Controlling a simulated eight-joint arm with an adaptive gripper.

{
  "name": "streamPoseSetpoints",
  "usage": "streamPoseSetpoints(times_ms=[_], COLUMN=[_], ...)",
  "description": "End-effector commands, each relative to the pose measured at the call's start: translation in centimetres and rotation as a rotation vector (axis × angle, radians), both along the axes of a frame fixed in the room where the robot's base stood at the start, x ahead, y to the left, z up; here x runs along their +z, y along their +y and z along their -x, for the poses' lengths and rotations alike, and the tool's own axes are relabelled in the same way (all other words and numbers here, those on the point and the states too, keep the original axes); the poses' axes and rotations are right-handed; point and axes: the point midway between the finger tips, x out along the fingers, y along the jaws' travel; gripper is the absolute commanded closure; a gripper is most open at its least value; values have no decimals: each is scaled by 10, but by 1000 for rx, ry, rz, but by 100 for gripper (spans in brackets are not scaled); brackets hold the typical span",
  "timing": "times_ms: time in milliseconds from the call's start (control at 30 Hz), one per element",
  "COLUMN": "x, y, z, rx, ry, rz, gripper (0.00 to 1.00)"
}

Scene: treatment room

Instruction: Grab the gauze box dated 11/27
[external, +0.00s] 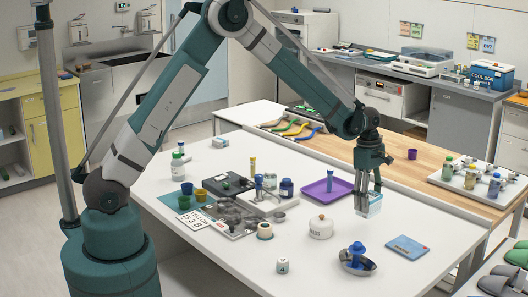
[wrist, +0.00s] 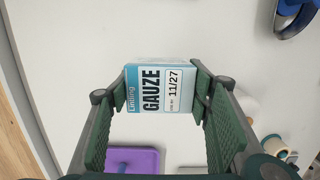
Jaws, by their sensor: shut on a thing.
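The gauze box (wrist: 160,90) is white and light blue, with "GAUZE" and "11/27" printed on its label in the wrist view. My gripper (wrist: 160,92) is shut on it, one finger on each side of the box. In the external view my gripper (external: 368,190) points down near the right side of the white table, with the gauze box (external: 369,206) between its fingers. I cannot tell for sure whether the box is clear of the tabletop.
A purple tray (external: 327,192) lies left of the box. A steel bowl with a blue item (external: 357,261) and a blue flat packet (external: 408,249) lie in front. A white round container (external: 321,228) stands front left. Bottles (external: 470,178) stand on a white board at right.

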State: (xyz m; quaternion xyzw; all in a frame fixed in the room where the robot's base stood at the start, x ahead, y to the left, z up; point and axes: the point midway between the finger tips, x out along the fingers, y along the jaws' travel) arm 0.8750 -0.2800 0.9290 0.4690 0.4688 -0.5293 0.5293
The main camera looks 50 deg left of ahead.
Motion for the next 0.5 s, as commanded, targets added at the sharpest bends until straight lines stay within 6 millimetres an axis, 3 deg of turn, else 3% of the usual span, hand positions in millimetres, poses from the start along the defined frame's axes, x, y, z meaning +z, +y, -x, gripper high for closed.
streamPoseSetpoints(times_ms=[233,500], x=[34,47], y=[0,0], z=[0,0], rx=[0,0], ry=[0,0], rz=[0,0], gripper=[63,63])
